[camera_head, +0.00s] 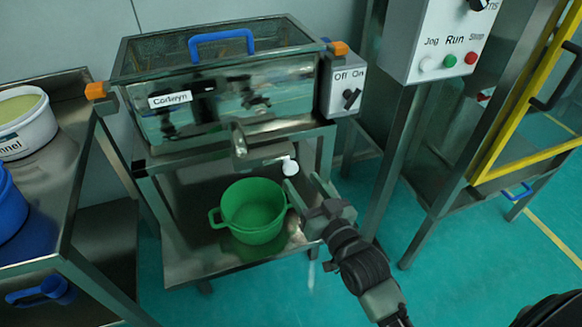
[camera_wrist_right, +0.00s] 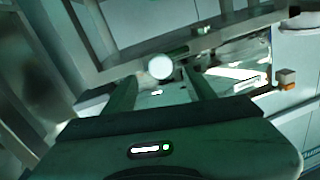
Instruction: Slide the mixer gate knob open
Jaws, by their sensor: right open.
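The white round gate knob (camera_head: 290,167) sits under the steel mixer tank (camera_head: 223,97), to the right of its spout (camera_head: 239,140). My right gripper (camera_head: 301,187) is just below and to the right of the knob, with its fingers apart. In the right wrist view the knob (camera_wrist_right: 160,67) appears between and slightly beyond the two open fingertips (camera_wrist_right: 161,90). I cannot tell whether a finger touches it. My left gripper is in neither view.
A green bucket (camera_head: 253,207) stands on the lower shelf (camera_head: 184,262) below the spout, close to my right gripper. A control box (camera_head: 344,86) is on the tank's right side. A metal leg (camera_head: 391,165) stands farther right. A table (camera_head: 62,170) with tubs is at left.

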